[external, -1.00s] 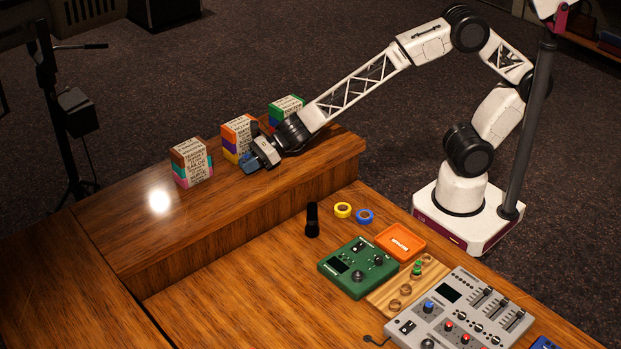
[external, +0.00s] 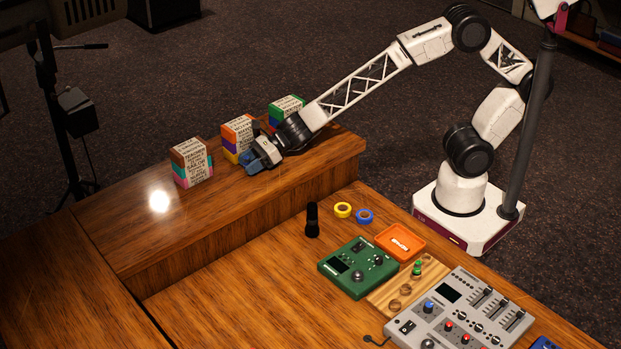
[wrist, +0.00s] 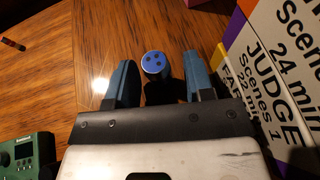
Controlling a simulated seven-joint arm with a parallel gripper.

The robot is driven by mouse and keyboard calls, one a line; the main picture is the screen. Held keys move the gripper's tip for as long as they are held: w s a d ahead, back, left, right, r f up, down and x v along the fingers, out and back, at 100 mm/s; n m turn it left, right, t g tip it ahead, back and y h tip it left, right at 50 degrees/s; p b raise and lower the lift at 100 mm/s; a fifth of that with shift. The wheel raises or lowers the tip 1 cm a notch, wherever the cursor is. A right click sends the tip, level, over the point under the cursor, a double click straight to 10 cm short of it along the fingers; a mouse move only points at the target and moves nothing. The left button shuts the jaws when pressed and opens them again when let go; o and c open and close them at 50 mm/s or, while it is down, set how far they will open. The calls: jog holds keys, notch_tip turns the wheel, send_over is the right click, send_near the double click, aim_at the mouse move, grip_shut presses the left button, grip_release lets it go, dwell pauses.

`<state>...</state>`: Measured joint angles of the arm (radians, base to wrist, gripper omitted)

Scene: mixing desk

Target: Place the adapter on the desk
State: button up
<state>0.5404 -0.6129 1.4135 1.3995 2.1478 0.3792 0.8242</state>
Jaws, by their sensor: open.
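The adapter (wrist: 154,65), as I take it, is a dark cylinder with a blue end face and three dark dots. In the wrist view it stands between my two blue fingertips, with a visible gap on each side. Its lower part is dark and hard to make out. My gripper (wrist: 160,80) is open around it. In the external view my gripper (external: 253,160) is low over the raised wooden shelf (external: 130,245), and I cannot make out the adapter there. The lower wooden desk (external: 235,300) lies in front of the shelf.
Colored labelled box stacks stand on the shelf: one at left (external: 192,163), one close behind my gripper (external: 236,135), one farther right (external: 285,107). The desk holds a black upright piece (external: 312,220), green pedal (external: 357,267), orange tray (external: 421,244) and grey mixer (external: 464,312). Its left part is clear.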

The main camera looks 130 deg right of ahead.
jog(key=v, duration=1.1)
jog(key=shift+s, duration=0.2)
jog(key=shift+a+r, duration=0.1)
jog(key=s+a+r+n+g+y, duration=0.1)
jog(key=s+a+r+n+y, duration=0.15)
jog(key=a+n, duration=0.55)
jog(key=s+a+r+n+g+y, duration=0.25)
jog(key=a+r+n, duration=0.2)
jog(key=a, duration=0.45)
jog(key=s+a+r+n+g+y, duration=0.1)
jog(key=s+a+r+n+y, duration=0.15)
jog(key=a+n, duration=0.55)
jog(key=s+a+n+g+h, duration=0.2)
jog(key=s+a+n+g, duration=0.1)
jog(key=s+n, duration=0.5)
jog(key=s+a+n+g+h, duration=0.3)
jog(key=s+n, duration=0.6)
jog(key=s, duration=0.4)
jog(key=shift+s+a+f, duration=0.2)
jog(key=shift+a+f, duration=0.1)
jog(key=shift+a, duration=0.35)
jog(key=shift+o, duration=0.5)
jog(key=shift+n, duration=0.25)
jog(key=shift+w, duration=0.1)
